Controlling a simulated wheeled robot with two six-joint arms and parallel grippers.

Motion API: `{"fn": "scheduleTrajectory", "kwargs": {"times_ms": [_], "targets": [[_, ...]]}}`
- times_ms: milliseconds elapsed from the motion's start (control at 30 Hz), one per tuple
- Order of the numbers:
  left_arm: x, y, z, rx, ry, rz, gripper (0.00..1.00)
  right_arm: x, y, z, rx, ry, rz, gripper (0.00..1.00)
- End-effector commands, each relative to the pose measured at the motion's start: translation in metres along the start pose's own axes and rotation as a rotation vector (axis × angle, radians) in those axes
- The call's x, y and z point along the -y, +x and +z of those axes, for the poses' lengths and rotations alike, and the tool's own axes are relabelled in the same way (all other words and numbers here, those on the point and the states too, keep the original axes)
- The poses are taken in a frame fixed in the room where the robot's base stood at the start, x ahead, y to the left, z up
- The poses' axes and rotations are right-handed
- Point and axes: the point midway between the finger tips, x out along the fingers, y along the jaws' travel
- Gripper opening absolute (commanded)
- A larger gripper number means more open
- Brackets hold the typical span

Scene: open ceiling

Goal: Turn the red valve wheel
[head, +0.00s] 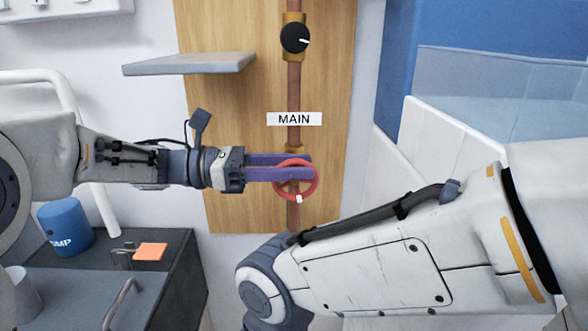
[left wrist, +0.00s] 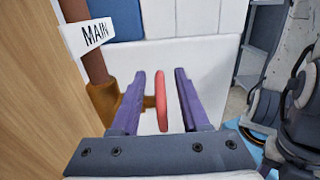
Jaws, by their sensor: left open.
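The red valve wheel (head: 312,186) is mounted on a copper pipe on a wooden board, below a white "MAIN" label (head: 294,119). It has a small white mark at its lower rim in the head view. My left gripper (head: 311,166) reaches it from the left, its purple fingers over the wheel's upper part. In the left wrist view, the wheel (left wrist: 161,100) shows edge-on between the two open fingers (left wrist: 158,92), with a gap on each side. My right arm crosses the lower right of the head view; its gripper is out of view.
A grey shelf (head: 190,64) juts out above my left arm. A black knob (head: 295,38) sits higher on the pipe. A blue cup (head: 66,226) and an orange piece (head: 150,251) are at the lower left, by a dark counter (head: 165,278). White panels stand at right.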

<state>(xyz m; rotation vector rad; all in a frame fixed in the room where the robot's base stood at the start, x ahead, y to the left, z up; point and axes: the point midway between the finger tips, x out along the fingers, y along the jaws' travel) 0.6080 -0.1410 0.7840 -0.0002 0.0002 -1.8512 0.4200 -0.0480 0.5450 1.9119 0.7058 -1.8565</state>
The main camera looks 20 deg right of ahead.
Motion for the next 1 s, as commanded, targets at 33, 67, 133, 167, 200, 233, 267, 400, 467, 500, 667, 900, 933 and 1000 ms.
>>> {"fn": "scheduleTrajectory", "kwargs": {"times_ms": [33,67,133,167,200,233,267,400,467,500,667,900,933,1000], "targets": [[0.0,0.001,0.0,0.0,0.0,0.0,0.45,0.0,0.0,0.0,0.0,0.0,0.0,0.5],[0.0,0.001,0.0,0.0,0.0,0.0,0.45,0.0,0.0,0.0,0.0,0.0,0.0,0.5],[0.0,0.001,0.001,0.0,0.0,0.0,0.45,0.0,0.0,0.0,0.0,0.0,0.0,0.5],[0.0,0.001,0.001,0.0,0.0,0.0,0.45,0.0,0.0,0.0,0.0,0.0,0.0,0.5],[0.0,0.001,0.001,0.0,0.0,0.0,0.45,0.0,0.0,0.0,0.0,0.0,0.0,0.5],[0.0,0.001,0.001,0.0,0.0,0.0,0.45,0.0,0.0,0.0,0.0,0.0,0.0,0.5],[0.0,0.001,0.001,0.0,0.0,0.0,0.37,0.0,0.0,0.0,0.0,0.0,0.0,0.5],[0.0,0.001,0.0,0.0,0.0,0.0,0.0,0.0,0.0,0.0,0.0,0.0,0.0,0.5],[0.0,0.001,0.0,0.0,0.0,0.0,0.0,0.0,0.0,0.0,0.0,0.0,0.0,0.5],[0.0,0.001,0.0,0.0,0.0,0.0,0.0,0.0,0.0,0.0,0.0,0.0,0.0,0.5],[0.001,0.003,0.003,-0.067,0.006,-0.003,0.0,0.0,0.0,0.0,0.0,0.0,0.0,0.5],[0.001,0.01,0.005,-0.305,0.003,-0.003,0.0,0.001,-0.016,-0.001,0.0,0.0,0.0,0.5],[0.001,0.01,0.004,-0.326,0.002,-0.003,0.0,0.001,-0.017,-0.001,0.0,0.0,0.0,0.5],[0.001,0.01,0.002,-0.358,0.001,-0.002,0.0,0.001,-0.019,-0.001,0.0,0.0,0.0,0.5]]}}
